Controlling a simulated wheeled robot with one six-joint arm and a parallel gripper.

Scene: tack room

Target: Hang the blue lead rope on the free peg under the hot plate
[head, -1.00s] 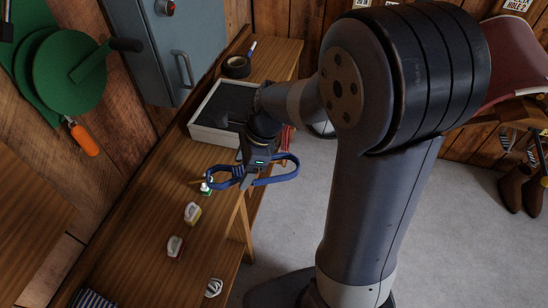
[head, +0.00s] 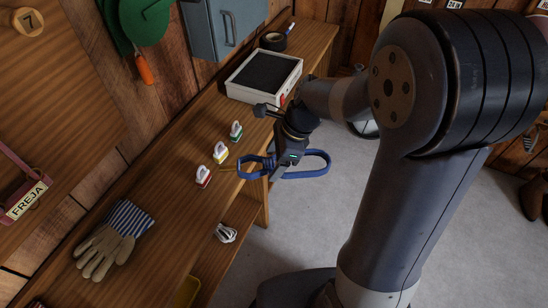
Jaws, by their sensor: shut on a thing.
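My gripper (head: 275,168) is shut on the blue lead rope (head: 310,173), in the middle of the head view. The rope hangs out as a loop to both sides of the jaws, near the front edge of the wooden bench. A white-framed box with a flat dark top (head: 264,75) stands on the bench beyond the gripper; I cannot tell whether it is the hot plate. I cannot make out a free peg under it.
Striped gloves (head: 115,238) lie nearer.

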